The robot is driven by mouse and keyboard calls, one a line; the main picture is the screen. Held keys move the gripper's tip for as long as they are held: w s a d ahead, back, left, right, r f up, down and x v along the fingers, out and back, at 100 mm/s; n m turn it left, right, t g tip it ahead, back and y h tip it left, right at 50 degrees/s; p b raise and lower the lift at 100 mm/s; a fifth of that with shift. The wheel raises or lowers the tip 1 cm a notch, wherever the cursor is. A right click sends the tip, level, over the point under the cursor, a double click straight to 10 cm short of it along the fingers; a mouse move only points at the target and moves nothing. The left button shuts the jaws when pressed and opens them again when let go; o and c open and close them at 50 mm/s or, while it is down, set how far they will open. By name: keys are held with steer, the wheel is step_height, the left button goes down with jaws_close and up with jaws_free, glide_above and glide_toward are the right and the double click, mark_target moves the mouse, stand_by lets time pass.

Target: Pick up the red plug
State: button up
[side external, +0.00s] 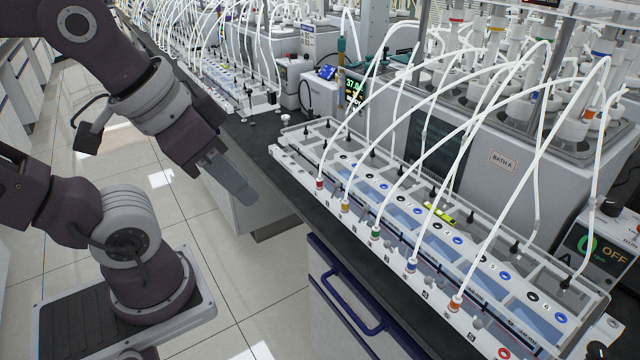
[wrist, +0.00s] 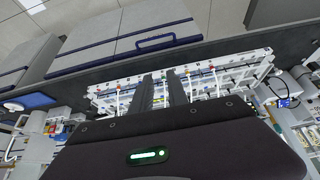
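The red plug (side external: 319,184) stands upright at the far left end of the front row of the long clear-and-white tray unit (side external: 290,163), with a white tube rising from it. In the wrist view a small red spot right of my fingers looks like this plug (wrist: 212,66), but it is tiny. My gripper (side external: 243,196) hangs in the air left of the unit, beyond the bench's front edge, clear of the plug. In the wrist view my gripper (wrist: 159,76) shows two dark fingers with a gap and nothing between them.
Along the same row stand a yellow plug (side external: 345,207), green plug (side external: 375,233), blue plug (side external: 411,266) and orange plug (side external: 455,303), each with a white tube. The tubes arch over the unit to the bath (side external: 502,161). A yellow-green vial (side external: 439,212) lies on the unit.

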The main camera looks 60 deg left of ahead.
steer(key=n+g, duration=0.6)
steer(key=n, duration=1.5)
glide_above(320, 178)
step_height(320, 178, down, 12)
steer(key=shift+d+f, duration=0.1)
steer(key=shift+f, duration=0.05)
step_height(320, 178, down, 6)
steer(key=shift+s+f, duration=0.15)
steer(key=shift+f, duration=0.55)
jaws_close()
